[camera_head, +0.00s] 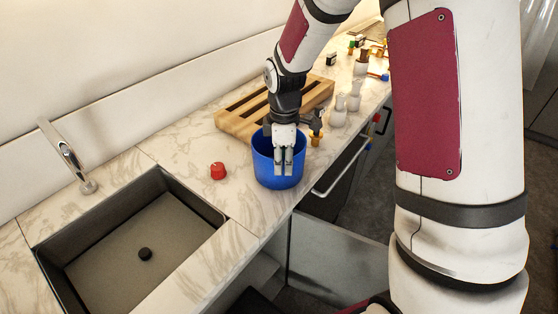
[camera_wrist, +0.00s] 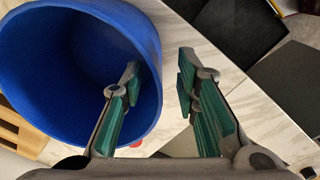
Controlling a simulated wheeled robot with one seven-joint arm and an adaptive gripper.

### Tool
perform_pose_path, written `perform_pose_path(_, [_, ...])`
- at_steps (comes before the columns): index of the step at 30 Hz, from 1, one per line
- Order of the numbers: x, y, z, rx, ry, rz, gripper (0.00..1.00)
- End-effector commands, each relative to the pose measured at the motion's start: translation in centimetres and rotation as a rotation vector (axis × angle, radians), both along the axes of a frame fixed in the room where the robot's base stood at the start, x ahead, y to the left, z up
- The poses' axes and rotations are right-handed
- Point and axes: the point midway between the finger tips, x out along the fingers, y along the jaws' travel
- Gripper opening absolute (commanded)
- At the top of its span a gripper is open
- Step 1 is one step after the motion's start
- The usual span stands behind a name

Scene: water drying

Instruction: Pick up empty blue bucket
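The blue bucket (camera_head: 263,172) stands upright on the marble counter, right of the sink. My gripper (camera_head: 284,168) points down at its near side. In the wrist view the bucket (camera_wrist: 60,60) fills the left, and its inside looks empty. My gripper (camera_wrist: 160,78) is open across the bucket's wall there. The left finger is over the inside of the bucket and the right finger is outside it. A gap shows between the right finger and the wall. Nothing is held.
A red knob-like object (camera_head: 218,171) sits left of the bucket. A wooden rack (camera_head: 240,122) lies behind it. White bottles (camera_head: 354,96) and a dark tool (camera_head: 316,122) stand to the right. The sink (camera_head: 110,270) and tap (camera_head: 68,158) are at left. The counter's front edge is close to the bucket.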

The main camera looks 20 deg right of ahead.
Motion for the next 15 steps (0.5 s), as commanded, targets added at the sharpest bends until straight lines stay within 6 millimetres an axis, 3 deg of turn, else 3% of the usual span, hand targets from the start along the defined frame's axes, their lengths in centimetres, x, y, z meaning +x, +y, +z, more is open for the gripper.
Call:
perform_pose_path(9, [0.6, 0.6, -3.9, 0.000, 0.004, 0.000, 0.28])
perform_pose_path(15, [0.7, 0.6, -4.8, 0.000, 0.000, 0.001, 0.28])
